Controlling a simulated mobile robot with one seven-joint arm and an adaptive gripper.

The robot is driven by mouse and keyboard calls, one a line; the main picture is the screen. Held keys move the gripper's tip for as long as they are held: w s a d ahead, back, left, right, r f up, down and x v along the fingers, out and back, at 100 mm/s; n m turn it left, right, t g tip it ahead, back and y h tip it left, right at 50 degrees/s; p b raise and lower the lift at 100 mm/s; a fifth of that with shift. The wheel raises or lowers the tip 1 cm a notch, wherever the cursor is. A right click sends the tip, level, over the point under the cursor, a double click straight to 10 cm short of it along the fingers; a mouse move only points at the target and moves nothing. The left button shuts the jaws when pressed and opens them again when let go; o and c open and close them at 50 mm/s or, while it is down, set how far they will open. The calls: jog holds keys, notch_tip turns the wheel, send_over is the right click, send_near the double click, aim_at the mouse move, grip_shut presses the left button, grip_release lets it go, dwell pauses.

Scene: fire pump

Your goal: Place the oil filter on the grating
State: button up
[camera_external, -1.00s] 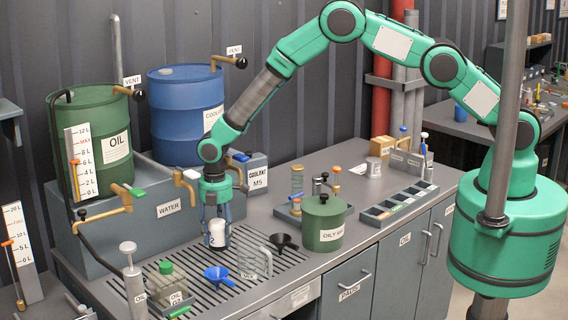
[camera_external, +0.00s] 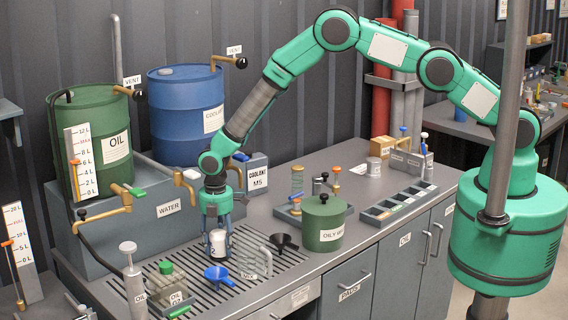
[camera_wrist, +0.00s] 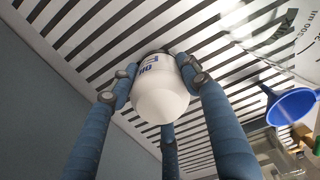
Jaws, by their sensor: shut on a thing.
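The oil filter is a small white cylinder with dark lettering. It shows in the external view (camera_external: 218,242) and, close up, in the wrist view (camera_wrist: 160,90). My gripper (camera_external: 217,232) points down over the slatted grating (camera_external: 190,290), with its fingers closed around the filter. In the wrist view, the blue fingers of my gripper (camera_wrist: 158,88) press on the filter's sides, and the grating (camera_wrist: 110,50) lies behind it. The filter is upright and at or just above the slats; I cannot tell whether it touches them.
A blue funnel (camera_external: 218,276), a clear measuring jug (camera_external: 254,262) and a black funnel (camera_external: 283,242) stand right and front of the filter. A green-capped oil bottle (camera_external: 168,280) is at front left. The water tank (camera_external: 150,222) with brass taps borders the grating behind.

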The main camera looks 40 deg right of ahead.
jog(key=shift+f, duration=0.1)
jog(key=o, duration=1.3)
jog(key=shift+o, duration=0.2)
jog(key=shift+r+b, duration=0.8)
jog(key=shift+r, duration=5.3)
jog(key=shift+r, duration=0.1)
